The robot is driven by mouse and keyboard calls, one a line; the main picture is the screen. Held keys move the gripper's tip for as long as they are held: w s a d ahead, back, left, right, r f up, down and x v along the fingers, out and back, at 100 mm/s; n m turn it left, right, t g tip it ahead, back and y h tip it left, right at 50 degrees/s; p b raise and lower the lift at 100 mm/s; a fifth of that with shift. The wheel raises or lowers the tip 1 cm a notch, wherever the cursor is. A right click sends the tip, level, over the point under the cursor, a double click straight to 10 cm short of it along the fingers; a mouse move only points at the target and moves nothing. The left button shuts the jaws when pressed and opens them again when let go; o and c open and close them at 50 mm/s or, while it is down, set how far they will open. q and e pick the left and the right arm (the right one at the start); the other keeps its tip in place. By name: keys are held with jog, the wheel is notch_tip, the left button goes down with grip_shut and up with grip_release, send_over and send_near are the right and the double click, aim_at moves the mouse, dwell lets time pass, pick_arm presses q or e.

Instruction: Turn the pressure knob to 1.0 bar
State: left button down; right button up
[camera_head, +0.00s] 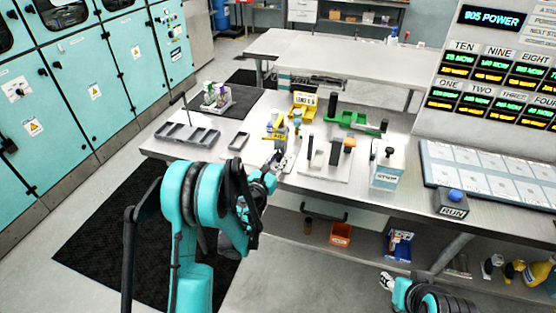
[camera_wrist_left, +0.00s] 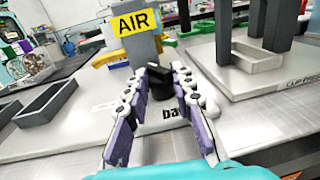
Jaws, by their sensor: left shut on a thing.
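The black pressure knob (camera_wrist_left: 160,82) shows in the left wrist view, at the foot of a grey post with a yellow AIR sign (camera_wrist_left: 136,22). A white plate marked "bar" (camera_wrist_left: 172,112) lies in front of it. My left gripper (camera_wrist_left: 160,76) has its fingers on both sides of the knob and is shut on it. The knob's pointer and scale figures are too small or hidden to read. In the head view, my left gripper (camera_head: 279,161) is at the AIR station (camera_head: 279,134). My right gripper (camera_head: 387,281) is low at the right, too small to tell its jaws.
Grey trays (camera_head: 188,134) stand left of the station. A white base with dark posts (camera_head: 318,160) stands close to its right. A white box (camera_head: 388,172), a RUN button box (camera_head: 451,203) and a green fixture (camera_head: 355,122) are farther right or behind.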

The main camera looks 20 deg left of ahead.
aim_at(281, 181)
pick_arm(q)
jog(key=n+y, duration=0.1)
jog(key=y, duration=0.1)
jog(key=n+y+b, duration=0.1)
jog(key=shift+d+y, duration=0.35)
jog(key=shift+y, duration=0.05)
jog(key=shift+n+g+y+b, duration=0.3)
jog(key=shift+n+y+b, duration=0.25)
jog(key=shift+n+y, duration=1.2)
jog(key=shift+m+y, duration=0.25)
jog(key=c, duration=1.3)
grip_release()
jog(key=shift+o, duration=0.2)
jog(key=v, duration=0.7)
jog(key=shift+s+d, duration=0.1)
jog(key=shift+s, duration=0.1)
